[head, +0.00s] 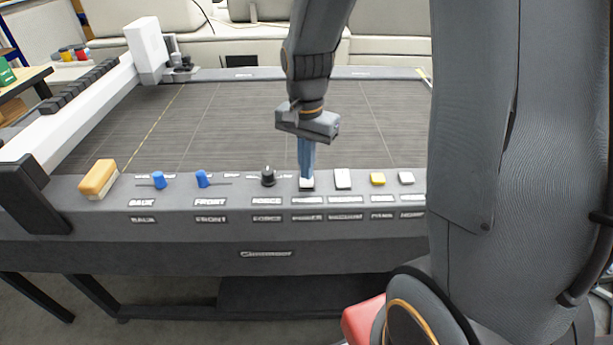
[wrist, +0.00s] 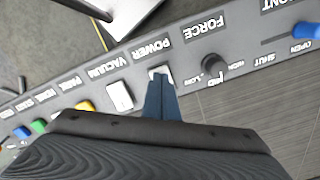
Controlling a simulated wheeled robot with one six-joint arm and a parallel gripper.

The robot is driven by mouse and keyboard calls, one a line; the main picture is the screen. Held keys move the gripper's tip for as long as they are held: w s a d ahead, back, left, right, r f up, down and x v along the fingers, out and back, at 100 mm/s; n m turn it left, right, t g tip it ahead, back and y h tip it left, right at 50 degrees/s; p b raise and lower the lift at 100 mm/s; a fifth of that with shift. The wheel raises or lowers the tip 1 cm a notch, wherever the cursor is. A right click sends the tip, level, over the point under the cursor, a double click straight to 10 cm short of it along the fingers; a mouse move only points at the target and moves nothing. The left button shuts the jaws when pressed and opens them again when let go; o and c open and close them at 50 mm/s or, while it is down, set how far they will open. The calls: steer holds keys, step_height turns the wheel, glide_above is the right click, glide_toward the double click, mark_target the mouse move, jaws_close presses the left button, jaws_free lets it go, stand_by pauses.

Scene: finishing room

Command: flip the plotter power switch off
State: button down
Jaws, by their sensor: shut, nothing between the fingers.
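The plotter (head: 265,237) has a dark control panel along its front edge. The white power switch (head: 306,184) sits above the POWER label, between the black FORCE knob (head: 268,177) and the white VACUUM switch (head: 343,179). My gripper (head: 307,180) points down with its blue fingers shut and empty, its tips at the power switch. In the wrist view the fingertips (wrist: 161,80) lie over the power switch (wrist: 159,73) and cover part of it. Whether they touch it, and which way the switch is tilted, I cannot tell.
A yellow button (head: 378,179) and a white one (head: 406,178) are to the right. The plotter bed (head: 230,120) behind is clear; a white gantry (head: 90,107) spans its left side.

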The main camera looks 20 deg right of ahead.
steer(key=shift+f+b, duration=0.3)
steer(key=shift+f, duration=0.45)
stand_by(0.3)
step_height(320, 180, up, 7)
steer(key=p, duration=0.6)
stand_by(0.4)
steer(key=shift+s+f, duration=0.1)
steer(key=shift+s, duration=0.05)
steer(key=s+f+n+t+b, duration=0.1)
steer(key=s+f+n+b, duration=0.4)
steer(key=s+n+b, duration=0.2)
steer(key=s+n, duration=0.2)
steer(key=shift+a+f+n, duration=0.15)
steer(key=shift+f+n, duration=0.05)
steer(key=shift+n, duration=0.1)
stand_by(0.6)
